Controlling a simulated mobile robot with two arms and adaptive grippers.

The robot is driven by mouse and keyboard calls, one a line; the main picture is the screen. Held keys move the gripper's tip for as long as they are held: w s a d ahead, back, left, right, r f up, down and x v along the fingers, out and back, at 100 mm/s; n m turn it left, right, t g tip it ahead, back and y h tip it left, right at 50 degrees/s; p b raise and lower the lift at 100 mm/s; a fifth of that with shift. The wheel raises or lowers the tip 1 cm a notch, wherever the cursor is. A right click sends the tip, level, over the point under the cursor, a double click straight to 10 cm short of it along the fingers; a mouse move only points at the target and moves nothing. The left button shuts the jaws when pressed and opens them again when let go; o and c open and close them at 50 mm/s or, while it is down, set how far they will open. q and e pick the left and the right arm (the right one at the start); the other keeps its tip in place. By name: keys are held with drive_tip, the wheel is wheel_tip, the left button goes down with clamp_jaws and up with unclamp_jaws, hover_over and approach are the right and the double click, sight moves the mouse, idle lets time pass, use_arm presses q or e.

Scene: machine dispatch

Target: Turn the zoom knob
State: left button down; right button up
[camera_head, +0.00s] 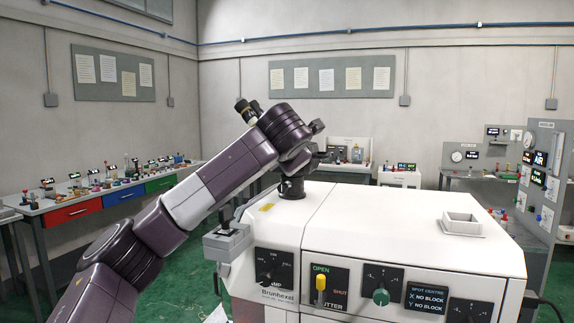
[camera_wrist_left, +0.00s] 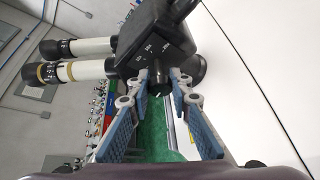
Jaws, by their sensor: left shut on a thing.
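The zoom knob (camera_wrist_left: 160,89) is a small black knob with a white mark, on the side of a black microscope head (camera_wrist_left: 152,45) with white scale markings, in the left wrist view. My left gripper (camera_wrist_left: 160,78) is shut on the knob, with one blue-padded finger on each side of it. Two white-and-black eyepieces (camera_wrist_left: 84,71) point left from the head. In the head view, the eyepieces (camera_head: 246,111) show behind my left wrist, which hides most of the microscope and the knob. My right gripper is not in view.
A workbench (camera_head: 110,190) lines the left wall.

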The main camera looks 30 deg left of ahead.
use_arm(q)
drive_tip(key=shift+f, duration=0.2)
idle(0.3)
drive_tip(key=c, duration=1.7)
unclamp_jaws()
drive_tip(key=shift+r, duration=0.1)
drive_tip(key=shift+c, duration=0.2)
drive_tip(key=v, duration=1.2)
drive_tip(key=shift+d, duration=0.1)
